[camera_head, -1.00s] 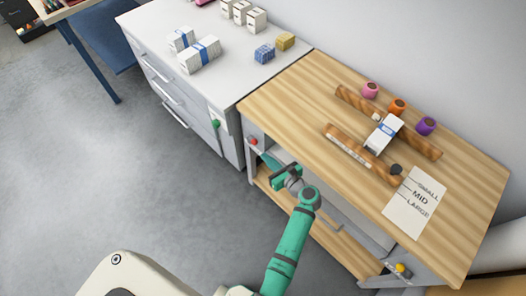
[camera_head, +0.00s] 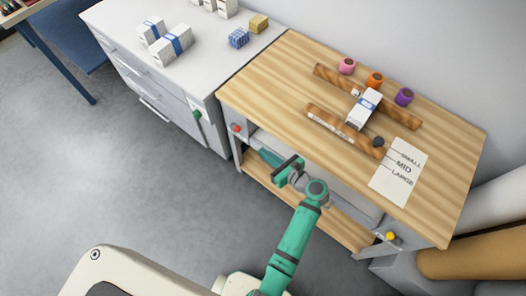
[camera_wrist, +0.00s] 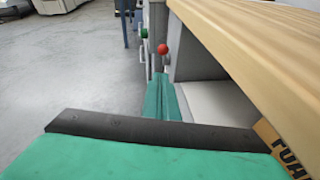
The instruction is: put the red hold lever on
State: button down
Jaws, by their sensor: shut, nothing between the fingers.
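The red hold lever (camera_head: 236,128) is a small red knob at the left front corner of the wooden workbench, just below its top. In the wrist view the red knob (camera_wrist: 162,49) stands on a short stem on the grey bench post, straight beyond my fingers. I cannot tell its on or off position. My gripper (camera_head: 264,153) is green and shut, with nothing in it. It is in front of the bench, below the top's edge, to the right of the lever and apart from it. In the wrist view my fingers (camera_wrist: 162,80) point toward the lever.
A green knob (camera_head: 197,114) is on the grey cabinet to the left, and a yellow knob (camera_head: 390,236) is at the bench's right end. The bench top (camera_head: 265,85) overhangs close to my gripper on the right. Open floor (camera_head: 130,180) lies to the left.

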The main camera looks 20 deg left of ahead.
jog(key=shift+d+f, duration=0.25)
jog(key=shift+f, duration=0.3)
jog(key=shift+d+f, duration=0.2)
jog(key=shift+f, duration=0.3)
jog(key=shift+a, duration=0.15)
jog(key=r+x, duration=0.2)
jog(key=x, duration=1)
jog(key=shift+w+a+r, duration=0.2)
jog(key=shift+w+a, duration=0.25)
jog(key=shift+a, duration=0.05)
